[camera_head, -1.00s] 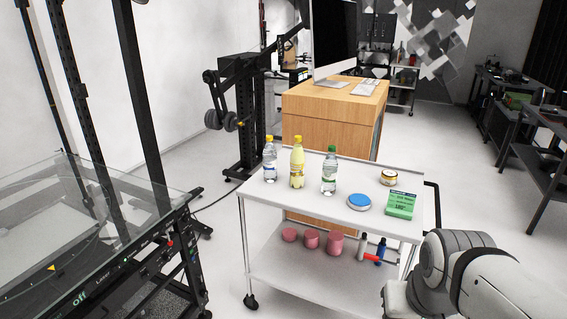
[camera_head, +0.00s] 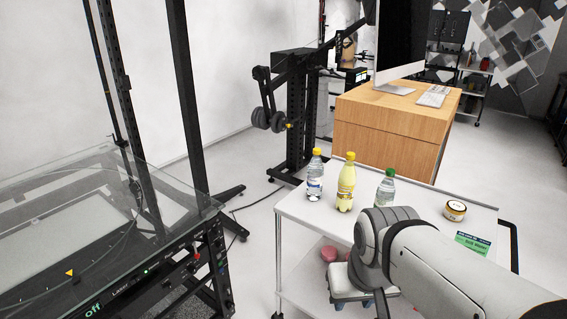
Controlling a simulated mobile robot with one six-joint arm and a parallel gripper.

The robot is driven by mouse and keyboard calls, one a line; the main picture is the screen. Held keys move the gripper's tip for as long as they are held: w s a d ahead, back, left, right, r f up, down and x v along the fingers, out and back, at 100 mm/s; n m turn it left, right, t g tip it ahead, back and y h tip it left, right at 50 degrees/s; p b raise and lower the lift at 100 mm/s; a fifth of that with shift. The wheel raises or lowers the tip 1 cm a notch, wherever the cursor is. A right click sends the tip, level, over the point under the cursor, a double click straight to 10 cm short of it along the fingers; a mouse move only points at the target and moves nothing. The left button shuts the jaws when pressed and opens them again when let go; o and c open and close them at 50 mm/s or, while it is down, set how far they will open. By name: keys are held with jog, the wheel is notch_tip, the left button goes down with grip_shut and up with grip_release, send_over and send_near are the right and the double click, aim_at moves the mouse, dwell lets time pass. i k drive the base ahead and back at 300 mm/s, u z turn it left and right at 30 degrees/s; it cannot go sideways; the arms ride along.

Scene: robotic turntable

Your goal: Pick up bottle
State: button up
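Three bottles stand upright on the top of a white cart. At the left is a clear bottle with a yellow cap (camera_head: 315,178). Beside it is a yellow bottle with a yellow cap (camera_head: 346,186). To the right is a clear bottle with a green cap (camera_head: 386,188), its lower part hidden behind my arm. My arm reaches in from the lower right, in front of the cart. My gripper end is low near the bottom edge, apart from the bottles. Its fingers are not clear enough to read, and I see nothing held.
The white cart (camera_head: 296,212) also carries a small jar (camera_head: 454,210) and a green box (camera_head: 473,242), partly hidden by my arm. Pink cups (camera_head: 329,254) sit on its lower shelf. A wooden desk (camera_head: 385,130) stands behind. A glass-topped machine (camera_head: 100,225) is at left.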

aim_at(315, 169)
jog(key=u, duration=0.05)
jog(key=i, duration=1.45)
jog(key=z, duration=0.75)
